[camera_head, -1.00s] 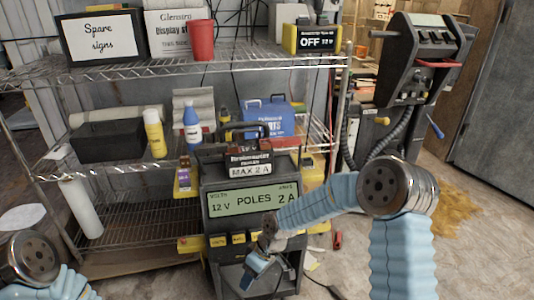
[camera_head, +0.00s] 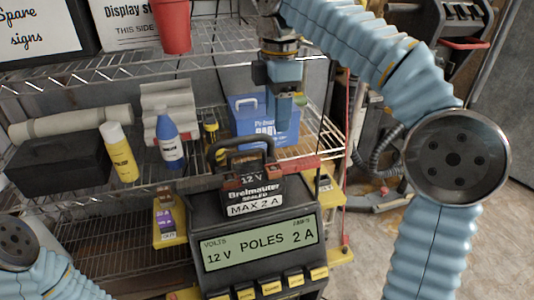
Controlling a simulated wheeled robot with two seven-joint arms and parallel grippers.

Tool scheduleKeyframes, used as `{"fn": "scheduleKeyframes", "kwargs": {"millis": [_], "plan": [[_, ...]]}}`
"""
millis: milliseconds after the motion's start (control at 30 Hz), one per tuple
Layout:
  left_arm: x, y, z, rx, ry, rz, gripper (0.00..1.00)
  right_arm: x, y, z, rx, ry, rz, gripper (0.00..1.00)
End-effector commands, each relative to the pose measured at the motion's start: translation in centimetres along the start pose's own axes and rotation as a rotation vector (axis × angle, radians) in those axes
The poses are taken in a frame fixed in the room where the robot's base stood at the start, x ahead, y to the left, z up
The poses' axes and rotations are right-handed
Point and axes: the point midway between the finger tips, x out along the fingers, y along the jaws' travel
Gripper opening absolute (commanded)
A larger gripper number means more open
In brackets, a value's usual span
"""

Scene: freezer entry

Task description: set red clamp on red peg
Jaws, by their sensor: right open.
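A black battery (camera_head: 252,192) labelled 12 V and MAX 2 A sits on top of the charger (camera_head: 258,245), whose display reads 12 V, POLES, 2 A. A red piece (camera_head: 298,165) shows at the battery's right rear side; I cannot tell whether it is the red clamp. My right gripper (camera_head: 284,118) points down above and behind the battery, open and apparently empty, in front of the blue case. My left gripper is outside the view; only part of its arm shows.
Wire shelves hold a blue case (camera_head: 262,120), a yellow bottle (camera_head: 119,153), a blue bottle (camera_head: 168,140), a black bin (camera_head: 58,165) and a red cup (camera_head: 174,25). A red cable (camera_head: 347,110) hangs at the right shelf post. Open floor lies at right.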

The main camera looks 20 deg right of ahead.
Motion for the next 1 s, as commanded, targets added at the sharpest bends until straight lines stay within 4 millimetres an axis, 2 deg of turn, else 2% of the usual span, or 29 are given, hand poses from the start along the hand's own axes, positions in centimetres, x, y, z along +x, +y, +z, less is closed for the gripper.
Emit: {"fn": "scheduleKeyframes", "kwargs": {"millis": [67,300,400,600,900,1000], "plan": [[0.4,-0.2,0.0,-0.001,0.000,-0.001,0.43,0.7,-0.1,0.1,-0.001,-0.002,-0.001,0.47],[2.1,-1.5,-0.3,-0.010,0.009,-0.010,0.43,5.8,-0.1,0.2,0.000,-0.002,-0.003,0.47],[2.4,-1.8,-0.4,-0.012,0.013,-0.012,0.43,7.4,-0.1,0.2,0.000,-0.002,-0.004,0.47],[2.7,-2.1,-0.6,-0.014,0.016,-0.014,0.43,9.0,0.0,0.2,0.001,-0.001,-0.002,0.47],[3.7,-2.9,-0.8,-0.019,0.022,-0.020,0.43,13.3,0.2,0.8,0.000,-0.001,-0.002,0.47],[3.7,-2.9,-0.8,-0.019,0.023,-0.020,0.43,13.7,0.2,0.8,0.000,0.000,-0.002,0.47]]}}
